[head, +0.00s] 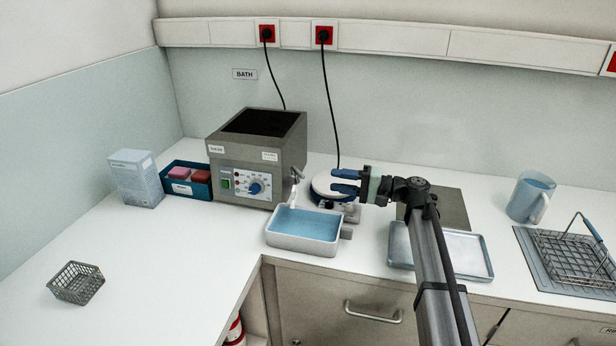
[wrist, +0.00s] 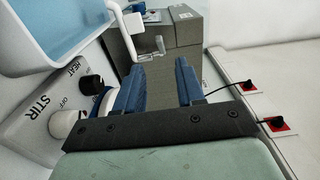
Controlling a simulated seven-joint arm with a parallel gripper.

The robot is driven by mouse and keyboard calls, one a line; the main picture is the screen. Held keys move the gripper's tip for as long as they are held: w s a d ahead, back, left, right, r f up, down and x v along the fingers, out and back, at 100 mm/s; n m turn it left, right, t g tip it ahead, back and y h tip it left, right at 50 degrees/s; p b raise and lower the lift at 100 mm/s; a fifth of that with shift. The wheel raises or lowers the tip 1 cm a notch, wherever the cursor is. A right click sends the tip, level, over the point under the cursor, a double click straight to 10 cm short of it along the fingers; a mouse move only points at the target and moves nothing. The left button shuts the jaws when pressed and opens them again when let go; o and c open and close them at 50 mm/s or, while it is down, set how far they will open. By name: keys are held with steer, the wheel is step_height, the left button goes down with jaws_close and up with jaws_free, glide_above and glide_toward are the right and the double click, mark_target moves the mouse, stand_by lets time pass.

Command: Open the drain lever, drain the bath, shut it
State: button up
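The bath (head: 240,160) is a grey metal box under the BATH sign; its inside looks dark, and I cannot tell its liquid level. A small drain tap with a pale spout (head: 293,198) and a lever (head: 298,173) sits on its right side. The lever also shows in the wrist view (wrist: 160,46); whether it is open or shut I cannot tell. A white tray (head: 300,246) of blue liquid stands below the spout. My gripper (head: 338,181) is open and empty, right of the tap and apart from it. In the wrist view, its blue fingers (wrist: 162,88) point towards the bath.
A stirrer hotplate (head: 322,188) stands under and behind my gripper. Left are a white box (head: 137,180) and a blue rack (head: 188,190); a wire basket (head: 76,284) is farther forward. Right are a metal tray (head: 470,268), a jug (head: 524,198) and a wire rack (head: 575,258).

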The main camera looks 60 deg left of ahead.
mark_target(304, 176)
steer(key=x, duration=1)
steer(key=shift+c, duration=0.2)
jaws_close()
